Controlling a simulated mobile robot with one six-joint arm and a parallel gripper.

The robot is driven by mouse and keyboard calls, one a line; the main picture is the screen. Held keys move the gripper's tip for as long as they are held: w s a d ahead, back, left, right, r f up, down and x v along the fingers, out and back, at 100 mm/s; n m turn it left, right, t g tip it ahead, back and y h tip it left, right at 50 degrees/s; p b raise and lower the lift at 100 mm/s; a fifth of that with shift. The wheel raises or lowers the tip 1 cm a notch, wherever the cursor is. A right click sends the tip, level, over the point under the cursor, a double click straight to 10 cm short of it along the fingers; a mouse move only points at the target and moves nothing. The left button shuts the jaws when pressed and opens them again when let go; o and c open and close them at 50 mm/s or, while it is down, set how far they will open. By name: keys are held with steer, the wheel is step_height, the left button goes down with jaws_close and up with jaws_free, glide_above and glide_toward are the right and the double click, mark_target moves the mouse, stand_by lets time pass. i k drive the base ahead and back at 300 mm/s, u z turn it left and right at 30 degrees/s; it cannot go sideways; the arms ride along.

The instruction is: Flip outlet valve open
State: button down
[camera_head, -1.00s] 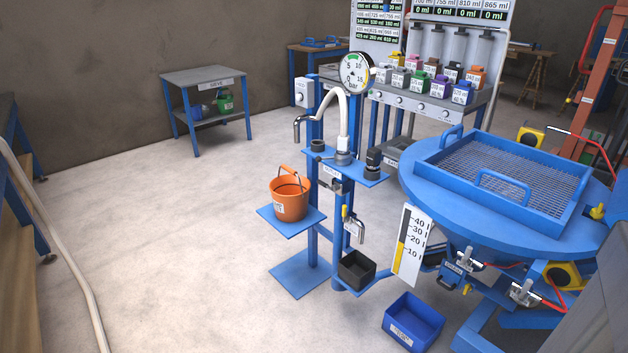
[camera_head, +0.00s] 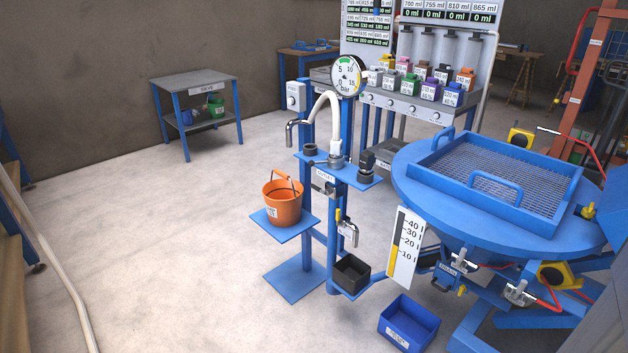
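Several valves show, and I cannot tell by label which is the outlet valve. A metal valve with a lever (camera_head: 459,262) sits under the round blue hopper (camera_head: 415,205), beside a small blue label. A second metal lever valve (camera_head: 519,294) with a red hose sits lower right of it. A metal tap with a yellow part (camera_head: 347,231) hangs on the blue stand (camera_head: 312,250), above a black open box (camera_head: 351,273). The lever positions are too small to read surely. My gripper is not in view.
An orange bucket (camera_head: 283,203) stands on the stand's shelf. A blue bin (camera_head: 408,323) lies on the floor below the hopper. A blue mesh-bottomed tray (camera_head: 432,166) rests on the hopper. A grey side table (camera_head: 196,80) stands at the back left. The floor at left centre is clear.

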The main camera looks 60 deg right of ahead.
mark_target(328, 191)
steer(key=i, duration=0.9)
steer(key=u, duration=0.05)
